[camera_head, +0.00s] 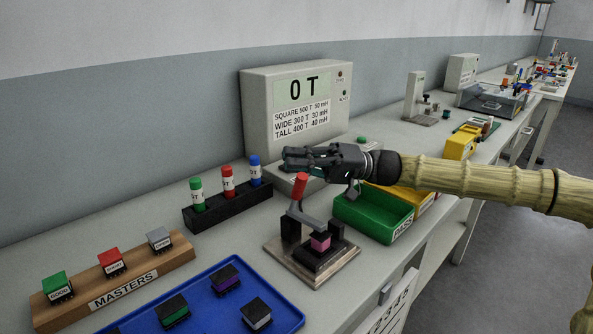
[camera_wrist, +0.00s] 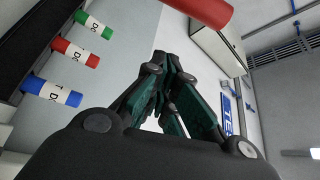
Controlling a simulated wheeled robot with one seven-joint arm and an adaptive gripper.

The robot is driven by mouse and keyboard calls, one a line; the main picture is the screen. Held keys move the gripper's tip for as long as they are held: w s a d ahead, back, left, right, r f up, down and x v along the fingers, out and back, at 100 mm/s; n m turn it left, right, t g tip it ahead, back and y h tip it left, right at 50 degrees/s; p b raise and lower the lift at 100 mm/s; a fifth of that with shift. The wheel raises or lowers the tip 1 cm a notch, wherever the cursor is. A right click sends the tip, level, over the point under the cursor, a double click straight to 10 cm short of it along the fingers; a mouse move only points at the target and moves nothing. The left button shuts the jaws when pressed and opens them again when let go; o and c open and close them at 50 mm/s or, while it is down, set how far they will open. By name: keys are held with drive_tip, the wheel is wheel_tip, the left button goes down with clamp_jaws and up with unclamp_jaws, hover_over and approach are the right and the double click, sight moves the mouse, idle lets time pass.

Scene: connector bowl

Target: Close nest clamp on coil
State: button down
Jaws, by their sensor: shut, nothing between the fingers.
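The nest clamp (camera_head: 303,220) has a red-tipped lever that stands raised, close to upright, in the head view. Its red handle (camera_wrist: 196,9) also shows at the top of the wrist view. A pink-topped coil (camera_head: 320,241) sits in the black nest on the clamp's base (camera_head: 284,262). My gripper (camera_head: 290,158) is shut and empty, pointing left. In the head view it appears just above the red handle; I cannot tell whether it touches it.
A tester box (camera_head: 262,90) reading "0 T" stands behind. A green bin (camera_head: 372,217) is right of the clamp. A black rack (camera_head: 228,207) of colored tubes, a wooden masters block (camera_head: 118,280) and a blue tray (camera_head: 285,308) with several coils are to the left.

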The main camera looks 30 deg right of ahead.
drive_tip(key=r+v, duration=0.1)
drive_tip(key=v, duration=0.9)
drive_tip(key=shift+s+p, duration=0.15)
drive_tip(key=shift+p, duration=0.3)
